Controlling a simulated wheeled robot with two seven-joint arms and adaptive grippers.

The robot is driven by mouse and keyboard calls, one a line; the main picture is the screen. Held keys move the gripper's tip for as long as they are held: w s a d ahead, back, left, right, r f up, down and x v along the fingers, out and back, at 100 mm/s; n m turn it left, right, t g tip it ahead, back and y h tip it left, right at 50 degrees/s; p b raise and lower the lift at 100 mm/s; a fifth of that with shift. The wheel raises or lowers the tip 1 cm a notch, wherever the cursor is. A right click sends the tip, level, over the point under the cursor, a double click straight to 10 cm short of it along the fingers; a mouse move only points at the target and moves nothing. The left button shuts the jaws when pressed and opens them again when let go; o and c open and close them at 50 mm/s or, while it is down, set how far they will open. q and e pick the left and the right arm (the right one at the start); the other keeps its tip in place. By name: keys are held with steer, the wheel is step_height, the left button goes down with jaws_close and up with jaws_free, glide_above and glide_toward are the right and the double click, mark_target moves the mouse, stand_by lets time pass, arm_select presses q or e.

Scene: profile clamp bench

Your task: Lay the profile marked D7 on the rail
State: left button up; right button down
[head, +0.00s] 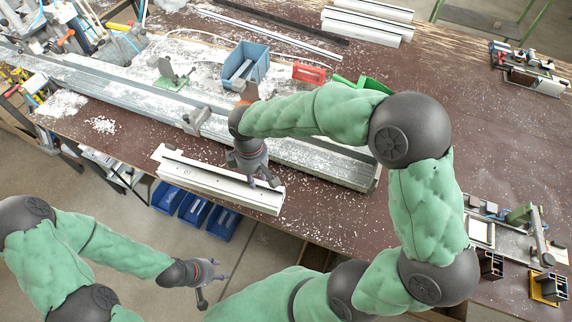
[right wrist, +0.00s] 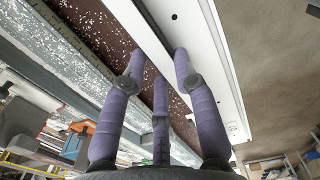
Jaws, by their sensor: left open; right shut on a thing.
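A long white profile (head: 215,188) with a dark slot lies along the bench's front edge in the head view, at or just above it. My right gripper (head: 258,181) is shut on it near its right end. In the right wrist view the profile (right wrist: 208,60) runs along my right fingers (right wrist: 160,80). A small mark near its end is too small to read, so I cannot confirm D7. The grey metal rail (head: 290,152) lies behind and roughly parallel; my right forearm hides part of it. My left gripper (head: 212,279) is open and empty, low in front of the bench.
A clamp block (head: 195,121) sits on the rail. A blue bin (head: 246,62), a red box (head: 309,73) and a green box (head: 365,84) stand behind it. More white profiles (head: 368,20) lie at the back. Blue bins (head: 195,209) are below the front edge.

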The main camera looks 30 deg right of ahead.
steer(key=s+d+r, duration=0.2)
steer(key=s+d, duration=0.1)
steer(key=d, duration=0.5)
steer(key=s+d+r+m, duration=0.1)
steer(key=s+d+r, duration=0.15)
steer(key=d, duration=0.45)
steer(key=s+d+r, duration=0.1)
steer(key=s+d, duration=0.2)
steer(key=d, duration=0.5)
steer(key=shift+w+d+f+b, duration=0.5)
steer(key=shift+w+d+f, duration=1.1)
steer(key=shift+f, duration=0.5)
steer(key=shift+w+d+f+b, duration=0.45)
steer(key=shift+w+d+f, duration=1.15)
steer(key=shift+f, duration=0.5)
steer(key=shift+w+d+f+b, duration=0.5)
steer(key=shift+w+d+f, duration=0.95)
steer(key=shift+d+f, duration=0.5)
steer(key=shift+a+f, duration=0.15)
steer(key=shift+a, duration=0.05)
steer(key=shift+f, duration=0.15)
steer(key=c, duration=1)
jaws_free()
steer(key=shift+o, duration=0.2)
